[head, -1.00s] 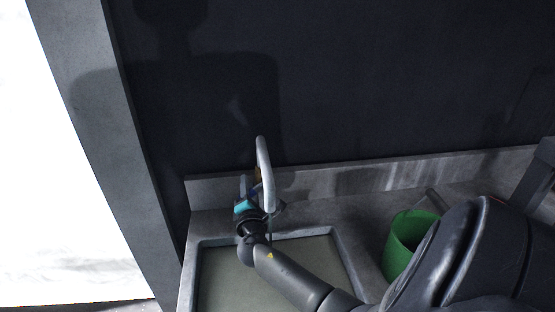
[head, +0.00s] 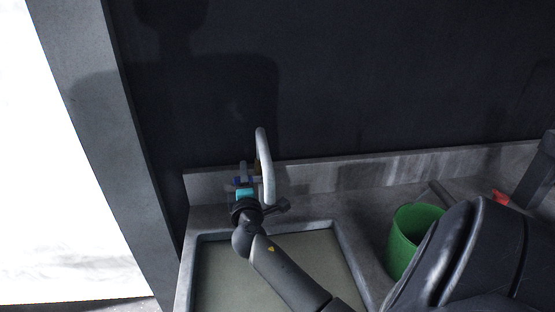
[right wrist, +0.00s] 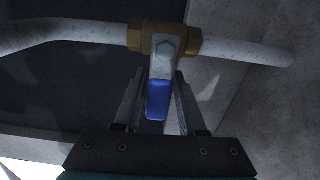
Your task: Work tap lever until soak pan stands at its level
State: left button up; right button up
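The tap's pale curved spout (head: 265,165) rises at the back edge of a sunken basin, which looks like the soak pan (head: 345,262). The pan holds a flat grey-green surface; I cannot tell its level against any mark. The blue tap lever (right wrist: 158,100) hangs from a brass valve body (right wrist: 164,40) on a pale pipe in the right wrist view. My right gripper (head: 243,168) is at the tap; in the right wrist view its two fingers (right wrist: 159,76) stand apart on either side of the lever, with small gaps showing. My left gripper is out of view.
A green bucket (head: 412,238) stands on the grey counter right of the pan. A small red item (head: 501,198) lies farther right. A dark wall rises behind the low back ledge (head: 400,172). My own dark arm link covers the lower right.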

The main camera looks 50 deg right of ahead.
jog(key=v, duration=0.5)
jog(key=shift+s+p, duration=0.1)
jog(key=shift+p, duration=0.2)
jog(key=o, duration=0.3)
jog(key=shift+v, duration=3)
